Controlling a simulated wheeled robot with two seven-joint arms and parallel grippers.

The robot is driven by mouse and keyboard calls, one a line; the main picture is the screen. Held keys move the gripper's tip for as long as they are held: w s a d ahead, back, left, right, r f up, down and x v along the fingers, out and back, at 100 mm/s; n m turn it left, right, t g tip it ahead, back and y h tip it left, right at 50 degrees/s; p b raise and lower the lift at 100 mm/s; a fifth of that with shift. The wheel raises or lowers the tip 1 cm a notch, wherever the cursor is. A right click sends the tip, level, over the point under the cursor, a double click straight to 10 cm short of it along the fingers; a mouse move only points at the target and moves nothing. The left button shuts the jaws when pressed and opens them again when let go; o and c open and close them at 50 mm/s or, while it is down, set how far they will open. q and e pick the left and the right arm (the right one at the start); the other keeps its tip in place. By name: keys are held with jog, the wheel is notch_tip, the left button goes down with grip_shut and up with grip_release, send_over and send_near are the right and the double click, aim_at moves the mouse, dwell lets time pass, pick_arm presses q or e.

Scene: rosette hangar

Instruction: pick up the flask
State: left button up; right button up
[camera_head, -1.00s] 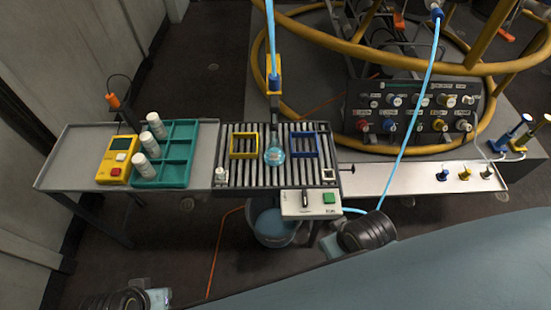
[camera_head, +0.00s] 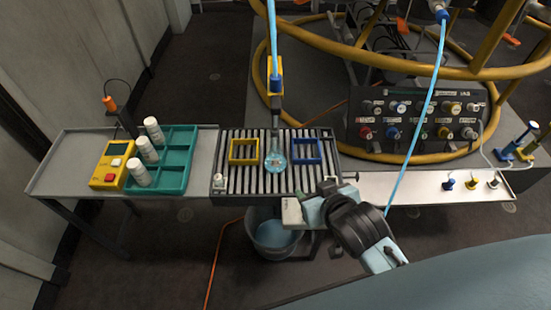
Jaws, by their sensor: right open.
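The flask (camera_head: 275,160) is a round glass bulb with a long neck and pale blue contents. It stands upright on the slatted roller bed, between a yellow square frame (camera_head: 244,151) and a blue square frame (camera_head: 307,150). A blue hose with a yellow-backed fitting comes down above its neck. My right gripper (camera_head: 327,188) is at the front right corner of the roller bed, to the right of and nearer than the flask, apart from it. It is open and holds nothing; its fingers are small and hard to make out. My left gripper is out of view.
A teal tray (camera_head: 177,139) with white bottles (camera_head: 148,149) and a yellow device (camera_head: 108,166) stand on the left bench. A bucket (camera_head: 273,236) is below the roller bed. Yellow rails and a knob panel (camera_head: 416,121) are behind at right. A white shelf (camera_head: 400,187) extends right.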

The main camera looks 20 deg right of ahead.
aim_at(278, 147)
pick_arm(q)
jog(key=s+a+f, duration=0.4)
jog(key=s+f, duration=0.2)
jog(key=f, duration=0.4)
pick_arm(e)
jog(key=w+a+t, duration=0.1)
jog(key=w, duration=0.3)
jog(key=w+a+t+b, duration=0.1)
jog(key=w, duration=0.3)
jog(key=w+a+t+y+b, duration=0.1)
jog(key=w+a, duration=0.1)
jog(key=w, duration=0.2)
jog(key=shift+t, duration=0.3)
jog(key=shift+b+x, duration=0.4)
jog(key=shift+x, duration=0.5)
jog(key=x, duration=0.1)
jog(key=b+x, duration=0.1)
jog(key=x, duration=0.1)
jog(key=shift+w+d+f+b, duration=0.15)
jog(key=shift+w+d+b, duration=0.1)
jog(key=shift+w+b, duration=0.1)
jog(key=shift+w+f, duration=0.1)
jog(key=shift+w, duration=0.3)
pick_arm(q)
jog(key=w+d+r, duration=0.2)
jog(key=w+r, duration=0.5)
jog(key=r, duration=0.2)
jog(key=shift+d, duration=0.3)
